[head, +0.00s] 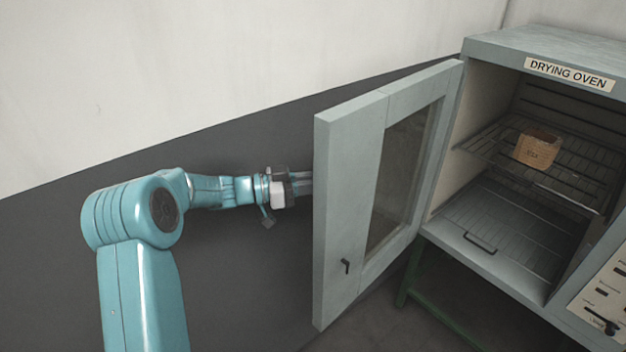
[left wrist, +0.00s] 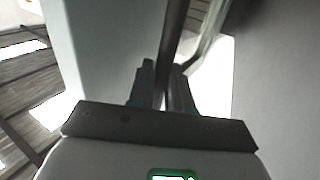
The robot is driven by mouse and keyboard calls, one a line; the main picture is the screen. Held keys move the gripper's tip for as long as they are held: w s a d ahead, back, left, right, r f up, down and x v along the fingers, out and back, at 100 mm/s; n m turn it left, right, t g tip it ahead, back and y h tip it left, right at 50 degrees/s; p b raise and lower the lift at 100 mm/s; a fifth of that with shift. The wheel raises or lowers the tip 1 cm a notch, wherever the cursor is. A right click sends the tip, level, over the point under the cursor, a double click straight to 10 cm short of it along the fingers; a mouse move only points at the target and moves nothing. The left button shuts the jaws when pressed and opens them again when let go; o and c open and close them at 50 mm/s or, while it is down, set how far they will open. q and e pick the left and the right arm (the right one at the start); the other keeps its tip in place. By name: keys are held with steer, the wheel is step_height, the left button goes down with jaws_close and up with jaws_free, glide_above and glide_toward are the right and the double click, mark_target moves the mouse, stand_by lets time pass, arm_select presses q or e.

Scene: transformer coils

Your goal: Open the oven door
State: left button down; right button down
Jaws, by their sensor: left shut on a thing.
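The drying oven (head: 543,40) is at the right of the head view. Its grey-green door (head: 350,150), with a window (head: 400,180), stands wide open, swung out to the left. The shelves and inside are exposed. My left gripper (head: 303,183) is at the outer face of the door, its fingertips partly hidden behind the door's edge. In the left wrist view my left gripper (left wrist: 165,88) is shut on a dark bar-like handle (left wrist: 175,38) beside the door. My right gripper is in neither view.
A tan coil block (head: 537,149) sits on the upper wire rack (head: 590,185) in the oven. A lower tray (head: 515,230) has a small handle. A panel with controls (head: 606,300) is at lower right. A green stand (head: 440,318) carries the oven. A wall is behind my arm.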

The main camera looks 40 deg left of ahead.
arm_select(q)
steer(key=shift+w+d+r, duration=0.1)
steer(key=shift+w+r, duration=0.05)
steer(key=shift+r, duration=0.15)
